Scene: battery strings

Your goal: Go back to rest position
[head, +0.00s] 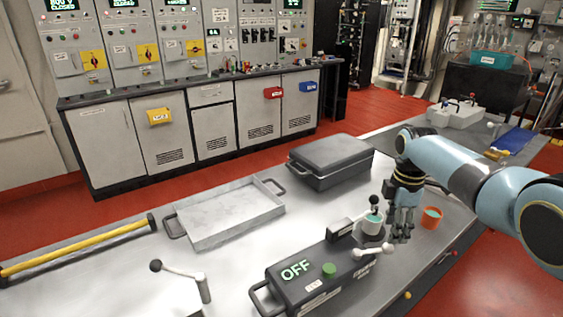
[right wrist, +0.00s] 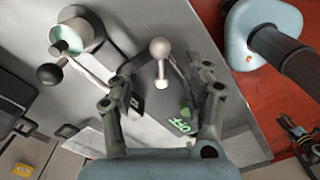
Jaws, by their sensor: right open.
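My right gripper (head: 401,236) hangs over the right part of the table, beside a grey cup-shaped part (head: 372,228) of a dark device. The device (head: 320,280) shows a lit OFF sign and a green button (head: 329,270). In the right wrist view my right gripper (right wrist: 160,95) has its fingers apart with nothing held between them. A white ball-ended lever (right wrist: 160,60) shows in the gap between the fingers; I cannot tell how close it is. My left gripper is not in view.
An orange cup (head: 432,217) stands just right of my right gripper. A silver tray (head: 232,225), a dark case (head: 330,160), a ball-topped lever (head: 180,277) and a yellow bar (head: 80,247) occupy the table. Bare tabletop lies between the tray and the device.

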